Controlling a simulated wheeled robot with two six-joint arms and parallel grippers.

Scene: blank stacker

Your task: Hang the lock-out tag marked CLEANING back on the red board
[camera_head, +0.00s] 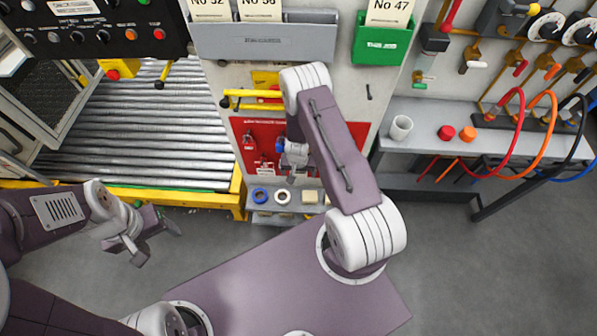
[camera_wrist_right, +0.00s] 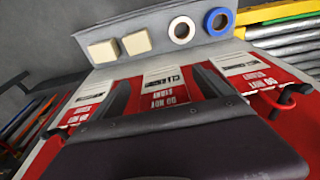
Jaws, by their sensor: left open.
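The red board (camera_head: 241,128) stands upright below the grey panel, partly hidden by my right arm. In the right wrist view, a white-and-red tag (camera_wrist_right: 166,84) lies between the two dark fingers of my right gripper (camera_wrist_right: 163,82); its small lettering seems to begin CLE, with DO NOT START below. The fingers sit close to its side edges; whether they press on it, or it hangs on a hook, I cannot tell. Another tag (camera_wrist_right: 245,68) is right of the fingers and a third (camera_wrist_right: 82,112) left. My left gripper (camera_head: 143,240) is open and empty, away from the board.
Below the board a grey shelf (camera_head: 286,209) holds a blue ring (camera_head: 260,195), a white ring (camera_head: 282,197) and pale blocks (camera_head: 309,197). A yellow handle (camera_head: 250,95) sticks out above the board. A roller conveyor (camera_head: 140,130) lies left; a side table with a cup (camera_head: 401,127) stands right.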

